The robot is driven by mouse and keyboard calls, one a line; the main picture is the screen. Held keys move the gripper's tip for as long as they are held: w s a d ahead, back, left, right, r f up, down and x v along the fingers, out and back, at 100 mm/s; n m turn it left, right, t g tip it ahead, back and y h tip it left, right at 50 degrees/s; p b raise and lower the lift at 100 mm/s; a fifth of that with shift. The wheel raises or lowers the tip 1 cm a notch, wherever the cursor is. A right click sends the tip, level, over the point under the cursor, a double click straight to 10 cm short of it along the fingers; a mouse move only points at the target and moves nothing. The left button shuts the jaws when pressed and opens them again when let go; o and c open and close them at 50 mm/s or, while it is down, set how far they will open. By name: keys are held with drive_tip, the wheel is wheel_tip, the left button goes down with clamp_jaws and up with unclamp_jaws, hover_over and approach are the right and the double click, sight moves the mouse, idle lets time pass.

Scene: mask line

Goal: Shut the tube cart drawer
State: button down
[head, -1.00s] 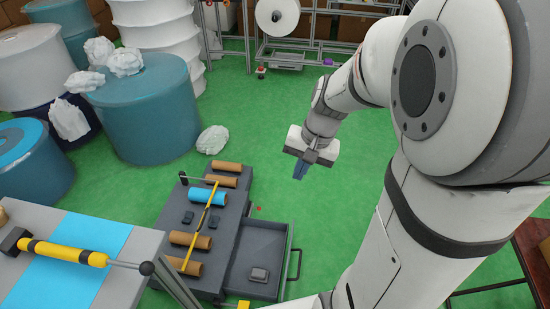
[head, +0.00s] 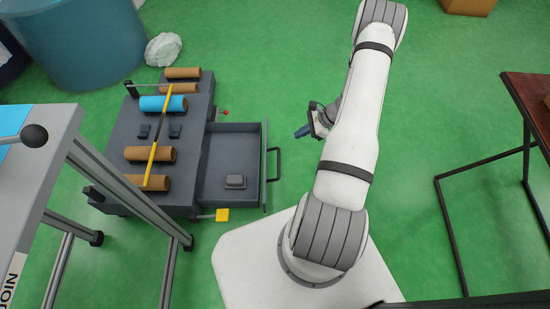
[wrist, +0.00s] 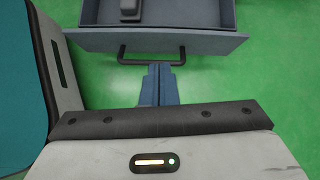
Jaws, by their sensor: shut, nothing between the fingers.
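The tube cart (head: 197,130) is dark grey and carries several brown tubes and one blue tube on top. Its drawer (head: 215,184) is pulled out to the right, with its inside showing. The black drawer handle (head: 275,165) is on the drawer front; it also shows in the wrist view (wrist: 122,57). My gripper (head: 299,132) is shut and empty, to the right of the handle and pointing left towards the drawer. In the wrist view its blue fingertips (wrist: 160,68) overlap the handle's bar in front of the drawer front (wrist: 215,43); I cannot tell whether they touch.
A small grey box (head: 235,181) lies in the drawer. A metal-framed table (head: 62,125) stands left, a brown-topped table (head: 530,98) right. Green floor is clear around my gripper.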

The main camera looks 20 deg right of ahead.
drive_tip(key=w+a+f+m+b, duration=0.1)
drive_tip(key=w+a+f+b, duration=0.2)
drive_tip(key=a+f, duration=0.6)
drive_tip(key=shift+a+f+b, duration=0.3)
drive_tip(key=shift+f+b, duration=0.9)
drive_tip(key=shift+f, duration=0.45)
drive_tip(key=shift+w, duration=0.1)
